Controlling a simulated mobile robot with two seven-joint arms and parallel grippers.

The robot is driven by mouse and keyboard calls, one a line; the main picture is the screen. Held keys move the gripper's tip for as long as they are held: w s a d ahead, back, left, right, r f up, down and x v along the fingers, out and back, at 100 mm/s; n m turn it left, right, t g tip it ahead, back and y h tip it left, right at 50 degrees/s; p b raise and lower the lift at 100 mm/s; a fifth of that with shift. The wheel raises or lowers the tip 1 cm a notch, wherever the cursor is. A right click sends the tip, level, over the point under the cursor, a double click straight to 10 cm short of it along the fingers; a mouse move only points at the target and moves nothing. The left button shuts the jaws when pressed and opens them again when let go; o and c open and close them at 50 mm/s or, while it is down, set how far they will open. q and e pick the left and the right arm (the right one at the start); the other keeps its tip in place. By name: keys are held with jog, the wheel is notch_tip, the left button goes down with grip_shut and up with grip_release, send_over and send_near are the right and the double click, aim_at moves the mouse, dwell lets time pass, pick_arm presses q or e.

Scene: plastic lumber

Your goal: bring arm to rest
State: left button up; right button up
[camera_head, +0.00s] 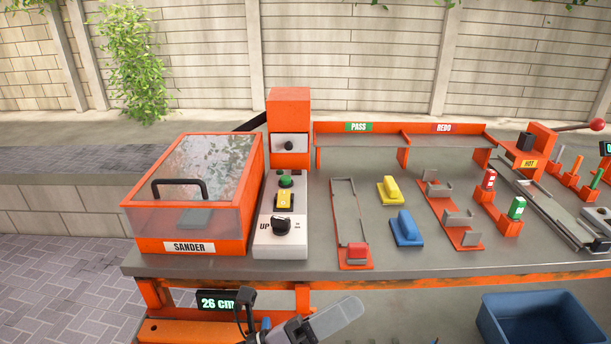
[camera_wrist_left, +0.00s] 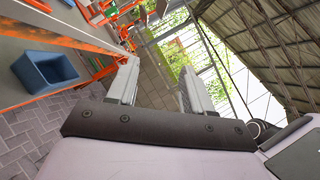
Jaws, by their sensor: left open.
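My left gripper (camera_wrist_left: 158,92) is open and empty in the left wrist view, its two fingers apart with only background between them. In the head view, grey and black parts of my left arm show at the bottom edge, in front of the workbench (camera_head: 400,262). The exact fingertips are hard to make out there. The left gripper touches nothing that I can see. My right gripper is in neither view.
The bench carries an orange sander box (camera_head: 189,247) with a clear lid, a control panel (camera_head: 281,245), a yellow block (camera_head: 390,190), a blue block (camera_head: 406,228) and several orange fixtures. A blue bin (camera_head: 535,325) stands low at the right, and also shows in the wrist view (camera_wrist_left: 45,72).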

pick_arm(q)
jog(key=w+a+f+n+t+y, duration=0.1)
jog(key=a+f+n+t+y, duration=0.45)
jog(key=n, duration=0.55)
jog(key=a+f+n+t+y, duration=0.35)
jog(key=a+n+y, duration=0.35)
jog(key=n, duration=0.4)
jog(key=s+a+f+n+g+y+p, duration=0.1)
jog(key=s+a+f+n+g+y, duration=0.4)
jog(key=s+a+f+n, duration=0.7)
jog(key=shift+a+f+n+g+p, duration=0.4)
jog(key=shift+f+n+g, duration=0.45)
jog(key=shift+n, duration=0.35)
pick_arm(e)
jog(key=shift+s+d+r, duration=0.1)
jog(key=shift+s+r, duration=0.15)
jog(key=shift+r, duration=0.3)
